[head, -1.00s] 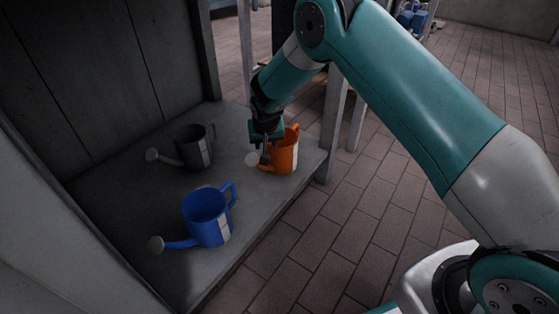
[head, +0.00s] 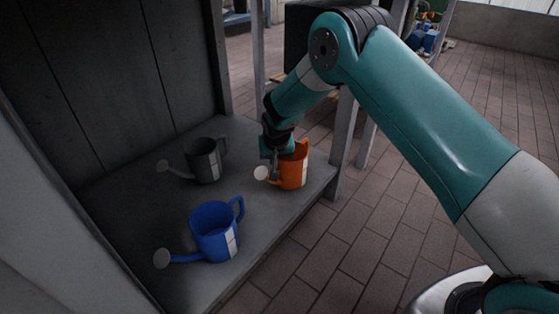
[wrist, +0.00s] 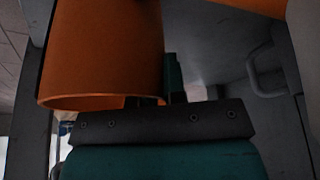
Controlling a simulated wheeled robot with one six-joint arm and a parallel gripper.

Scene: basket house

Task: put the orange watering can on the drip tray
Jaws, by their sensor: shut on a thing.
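The orange watering can (head: 295,172) stands upright near the right end of a grey shelf (head: 265,225), its pale round spout head (head: 261,173) to the left. My gripper (head: 275,165) reaches down from above at the can's left side and is shut on it. I cannot tell which part of the can is between the fingers, or whether its base is clear of the shelf. In the wrist view the orange can (wrist: 105,50) fills the upper left, beside my gripper (wrist: 172,80). I cannot make out a drip tray in any view.
A blue watering can (head: 215,235) stands at the front of the shelf, and a dark grey one (head: 205,162) behind it. A grey post (head: 345,135) rises just right of the orange can. The tiled floor (head: 350,235) to the right is open.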

